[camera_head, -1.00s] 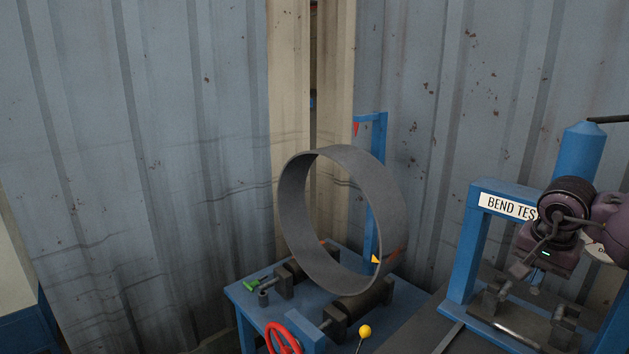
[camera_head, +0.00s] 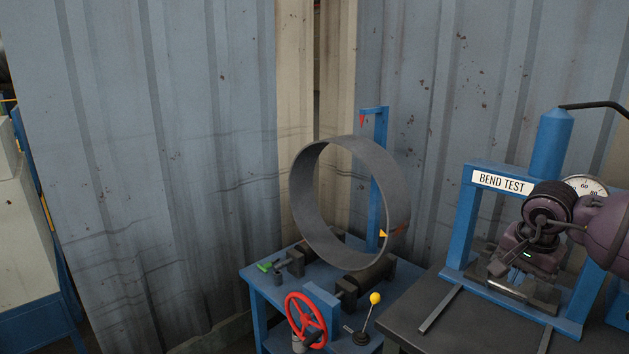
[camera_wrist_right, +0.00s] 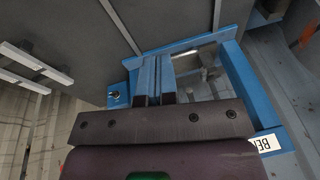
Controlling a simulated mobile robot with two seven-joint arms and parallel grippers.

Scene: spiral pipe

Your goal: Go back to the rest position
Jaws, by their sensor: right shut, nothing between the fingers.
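My right gripper (camera_head: 522,276) is in front of the blue bend test frame, at the right of the head view. It points down and is a little above the frame's lower part. In the right wrist view its two fingers (camera_wrist_right: 154,82) are side by side, shut with nothing between them. My right arm comes in from the right edge. My left gripper is not in view.
The bend test frame (camera_head: 468,215) stands on a dark table (camera_head: 412,318), with a dial gauge (camera_head: 587,184) behind my arm. Left of it, a large grey ring (camera_head: 306,215) rests upright on the rollers of a blue stand (camera_head: 256,303). A corrugated wall (camera_head: 180,150) closes the back.

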